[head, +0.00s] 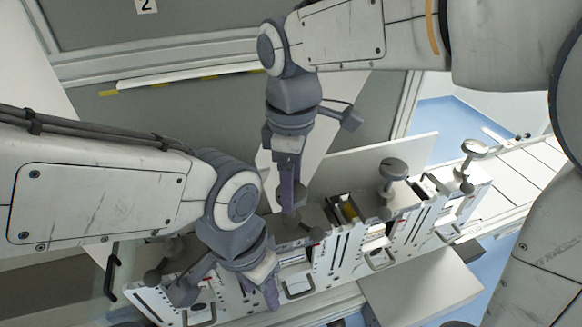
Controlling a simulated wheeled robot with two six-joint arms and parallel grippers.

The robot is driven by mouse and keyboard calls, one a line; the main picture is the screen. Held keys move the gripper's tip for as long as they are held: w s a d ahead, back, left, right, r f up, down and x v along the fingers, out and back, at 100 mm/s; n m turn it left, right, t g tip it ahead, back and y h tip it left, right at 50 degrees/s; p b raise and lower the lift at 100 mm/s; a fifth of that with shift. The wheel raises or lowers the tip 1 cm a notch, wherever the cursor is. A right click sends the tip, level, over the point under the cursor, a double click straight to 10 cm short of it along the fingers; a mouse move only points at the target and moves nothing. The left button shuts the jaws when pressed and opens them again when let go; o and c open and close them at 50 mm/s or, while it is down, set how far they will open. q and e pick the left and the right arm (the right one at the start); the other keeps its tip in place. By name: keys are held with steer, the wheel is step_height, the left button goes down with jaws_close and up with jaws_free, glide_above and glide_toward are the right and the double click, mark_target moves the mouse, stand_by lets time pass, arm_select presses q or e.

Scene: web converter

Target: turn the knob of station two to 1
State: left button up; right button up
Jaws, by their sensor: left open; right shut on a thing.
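A sign with the number 2 (145,4) is on the grey panel at the top. A row of white units with grey knobs runs across the lower middle. My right gripper (292,205) points down at this row and is shut on a grey knob (284,229), which is mostly hidden by the fingers. The knob's pointer and scale cannot be read. My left gripper (272,294) is lower, in front of the row, open and empty; its fingers overlap in this view.
Other grey knobs stand up on the row to the right, one nearer (393,169) and one farther (475,147). Handles (298,288) stick out of the unit fronts. A white panel (365,160) stands behind the row. A pale flat surface (420,287) lies in front.

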steer(key=shift+r+n, duration=0.1)
steer(key=shift+n, duration=1.2)
steer(key=o, duration=1.4)
step_height(320, 180, up, 10)
steer(key=shift+r+b, duration=0.2)
steer(key=shift+b, duration=0.3)
steer(key=shift+a, duration=0.1)
